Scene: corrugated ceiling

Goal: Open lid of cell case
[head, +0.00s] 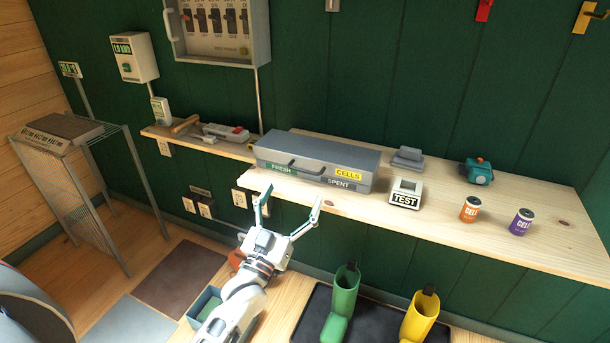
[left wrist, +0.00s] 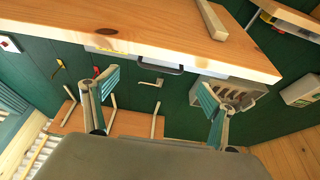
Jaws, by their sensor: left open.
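The grey cell case (head: 318,155) lies on the wooden shelf against the green wall. Its lid looks shut. Its front has a dark handle (head: 306,171), green FRESH and dark SPENT labels and a yellow CELLS label. My left gripper (head: 291,196) is open and empty, in front of and below the case, at about the shelf's front edge and apart from the handle. In the left wrist view, its two fingers (left wrist: 160,86) are spread, with a dark handle (left wrist: 160,68) showing between and beyond them. My right gripper is not in view.
On the shelf (head: 445,228), right of the case, are a TEST device (head: 405,194), an orange cell (head: 470,209), a purple cell (head: 521,222) and a teal object (head: 478,171). A wire rack (head: 75,180) stands left.

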